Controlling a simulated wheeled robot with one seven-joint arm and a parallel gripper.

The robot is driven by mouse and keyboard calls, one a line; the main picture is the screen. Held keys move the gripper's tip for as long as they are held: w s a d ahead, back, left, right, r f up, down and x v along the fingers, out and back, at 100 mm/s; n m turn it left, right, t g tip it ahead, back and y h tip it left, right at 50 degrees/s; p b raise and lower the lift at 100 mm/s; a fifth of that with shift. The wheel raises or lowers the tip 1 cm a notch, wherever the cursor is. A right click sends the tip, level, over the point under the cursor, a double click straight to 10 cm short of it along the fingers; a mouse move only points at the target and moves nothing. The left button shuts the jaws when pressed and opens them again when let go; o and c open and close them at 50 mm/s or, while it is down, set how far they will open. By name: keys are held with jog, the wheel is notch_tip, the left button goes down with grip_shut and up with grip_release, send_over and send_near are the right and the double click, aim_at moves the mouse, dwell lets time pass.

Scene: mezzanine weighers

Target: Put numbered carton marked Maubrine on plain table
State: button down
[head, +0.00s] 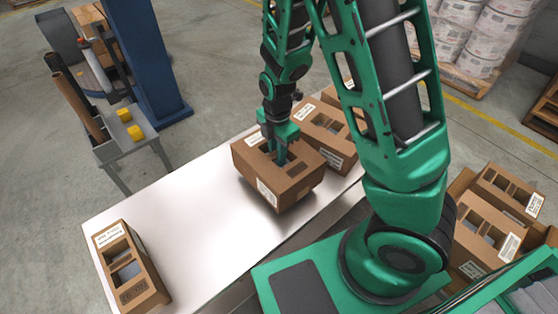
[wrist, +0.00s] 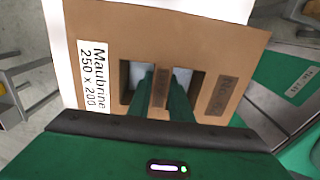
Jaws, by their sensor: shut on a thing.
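The carton marked Maubrine (head: 292,188) is brown, with two hand openings in its top and white labels. In the wrist view the same carton (wrist: 200,42) shows a label reading "Maubrine 250 x 200". My gripper (head: 280,157) is shut on the middle strip of its top, with a finger in each opening; the fingers (wrist: 166,96) also show in the wrist view. The carton is over the pale, smooth table (head: 205,205), right of its middle, with a shadow under its near edge. It looks slightly raised, but its underside is hidden.
Another carton (head: 133,268) stands at the table's left end. More cartons (head: 325,128) stand close behind the held one. A stack of cartons (head: 490,225) is at the right. A grey stand (head: 125,150) with yellow pieces is beyond the table. The table's left middle is clear.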

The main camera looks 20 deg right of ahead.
jog(key=shift+f, duration=1.85)
jog(key=c, duration=1.6)
grip_release()
notch_tip(320, 180, up, 12)
jog(key=shift+r, duration=0.1)
